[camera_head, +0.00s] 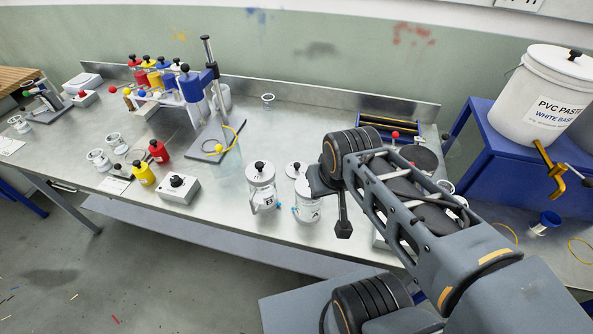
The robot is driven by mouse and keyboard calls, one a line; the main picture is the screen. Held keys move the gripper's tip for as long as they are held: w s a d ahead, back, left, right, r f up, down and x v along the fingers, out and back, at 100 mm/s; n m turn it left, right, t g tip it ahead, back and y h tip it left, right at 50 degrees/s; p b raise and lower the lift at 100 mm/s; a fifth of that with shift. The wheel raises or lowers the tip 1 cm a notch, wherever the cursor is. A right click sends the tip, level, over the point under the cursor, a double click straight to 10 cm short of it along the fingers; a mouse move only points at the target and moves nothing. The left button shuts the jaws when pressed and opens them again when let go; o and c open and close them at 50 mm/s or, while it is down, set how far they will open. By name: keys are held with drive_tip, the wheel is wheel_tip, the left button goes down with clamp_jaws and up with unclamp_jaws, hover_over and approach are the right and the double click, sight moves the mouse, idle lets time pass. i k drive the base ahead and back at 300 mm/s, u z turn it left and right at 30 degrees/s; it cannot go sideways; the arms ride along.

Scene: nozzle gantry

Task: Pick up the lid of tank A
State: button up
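Two clear lidded-type tanks stand side by side at the table's front edge. The left tank (262,194) has a white lid (254,173) with a black knob on top. The right tank (307,208) shows a pale top, partly behind my arm. Another white lid (292,171) with a black knob shows just behind the right tank; I cannot tell what it rests on. The dark letters on the tanks are too small to read surely, so I cannot tell which is A. My gripper (343,229) points down, right of the right tank and apart from it; its fingers are not clear.
A grey control box (179,188) with a black knob stands left of the tanks. A blue-headed stand (197,86) is behind. A white PVC paste bucket (541,98) sits on a blue stand at right.

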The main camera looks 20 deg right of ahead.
sight(294, 169)
drive_tip(key=u, duration=2.05)
drive_tip(key=i, duration=1.25)
drive_tip(key=z, duration=3.05)
